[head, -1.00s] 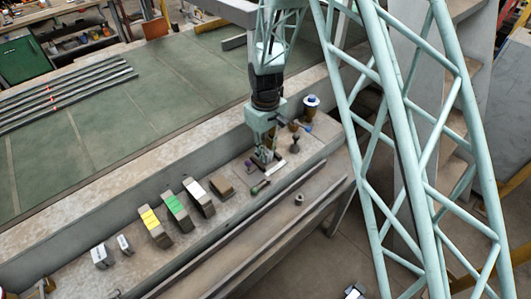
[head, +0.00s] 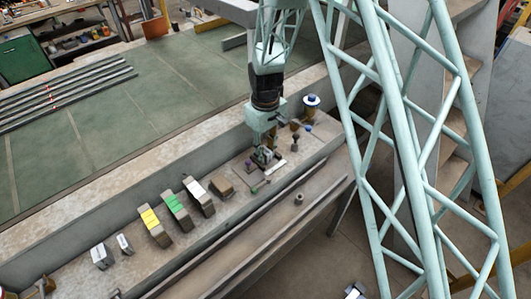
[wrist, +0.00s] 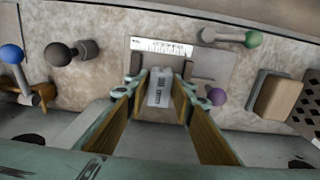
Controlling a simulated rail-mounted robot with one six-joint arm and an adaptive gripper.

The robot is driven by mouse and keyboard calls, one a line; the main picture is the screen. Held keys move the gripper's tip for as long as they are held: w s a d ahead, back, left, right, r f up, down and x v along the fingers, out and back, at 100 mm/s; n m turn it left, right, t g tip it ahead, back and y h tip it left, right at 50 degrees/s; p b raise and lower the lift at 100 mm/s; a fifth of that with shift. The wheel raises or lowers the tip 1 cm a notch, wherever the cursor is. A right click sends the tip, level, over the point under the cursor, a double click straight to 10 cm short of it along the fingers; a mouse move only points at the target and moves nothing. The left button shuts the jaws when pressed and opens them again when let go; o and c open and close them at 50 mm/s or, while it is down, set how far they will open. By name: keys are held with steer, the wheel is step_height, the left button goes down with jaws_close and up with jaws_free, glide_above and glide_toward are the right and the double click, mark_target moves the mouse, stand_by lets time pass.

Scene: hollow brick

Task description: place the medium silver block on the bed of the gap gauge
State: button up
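A silver block (wrist: 159,88) with a printed white label lies between the two gold-padded fingers of my gripper (wrist: 160,76) in the wrist view. The pads flank it closely; I cannot tell whether both touch it. The gap gauge shows a white scale plate (wrist: 162,46) just beyond the fingertips, with grey parts on either side. The gauge bed is largely hidden by the fingers and block, so contact with it is unclear. In the head view my gripper (head: 263,157) is low over the right part of the bench, and the block is too small to make out.
A brown block (head: 222,184) stands left of my gripper, with white-topped (head: 199,197), green-topped (head: 178,212) and yellow-topped (head: 155,226) blocks beyond. Two silver blocks (head: 101,257) (head: 125,244) stand farther left. Green (wrist: 252,39), purple (wrist: 216,97) and dark (wrist: 58,54) knobs are close by.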

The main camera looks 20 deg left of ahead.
mark_target(265, 150)
steer(key=shift+r, duration=0.15)
step_height(265, 150, up, 12)
stand_by(0.8)
stand_by(0.6)
stand_by(0.3)
